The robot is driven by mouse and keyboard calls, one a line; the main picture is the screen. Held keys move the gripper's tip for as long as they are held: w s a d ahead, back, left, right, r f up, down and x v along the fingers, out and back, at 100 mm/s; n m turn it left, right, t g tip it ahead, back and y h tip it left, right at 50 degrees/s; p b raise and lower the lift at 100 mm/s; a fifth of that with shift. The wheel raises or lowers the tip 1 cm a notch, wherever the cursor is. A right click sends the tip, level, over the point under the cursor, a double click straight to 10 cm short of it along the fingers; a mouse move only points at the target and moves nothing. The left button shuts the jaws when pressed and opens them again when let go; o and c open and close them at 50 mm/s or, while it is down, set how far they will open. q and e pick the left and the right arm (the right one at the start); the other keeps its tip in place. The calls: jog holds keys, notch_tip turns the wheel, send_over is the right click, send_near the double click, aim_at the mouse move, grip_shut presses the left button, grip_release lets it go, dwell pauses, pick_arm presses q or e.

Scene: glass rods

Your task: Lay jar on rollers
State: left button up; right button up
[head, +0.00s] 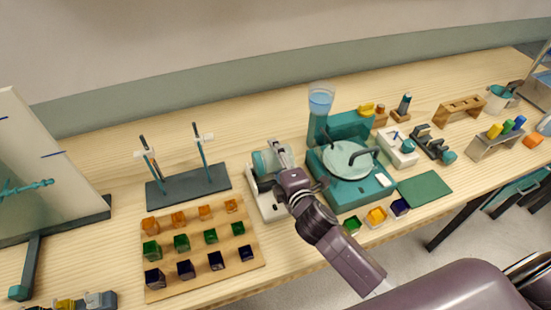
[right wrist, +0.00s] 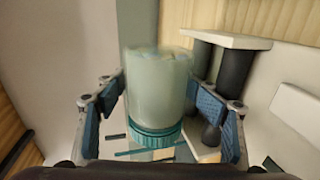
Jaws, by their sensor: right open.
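The jar (right wrist: 158,90) is pale and cloudy with a ribbed teal lid (right wrist: 156,136). In the right wrist view it lies between the two blue-padded fingers of my right gripper (right wrist: 163,115), which are open with gaps on both sides. Black rollers (right wrist: 236,80) in a white frame show just right of the jar, their length running along it. The jar seems to lie over the roller bed; the contact beneath is hidden. In the head view my right gripper (head: 285,170) is over the white roller machine (head: 268,207), partly covering the jar (head: 261,163). My left gripper is out of view.
A teal round-lidded machine (head: 384,186) stands close to the right of the rollers. A wooden board (head: 208,270) with coloured cubes and a dark rod stand (head: 188,187) are to the left. Small trays (head: 376,215) lie in front. A tall blue-filled beaker (head: 320,105) stands behind.

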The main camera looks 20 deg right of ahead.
jog(key=shift+f, duration=0.3)
dwell(0.4)
jog(key=shift+s, duration=0.2)
jog(key=v, duration=1.1)
jog(key=shift+s+r, duration=0.25)
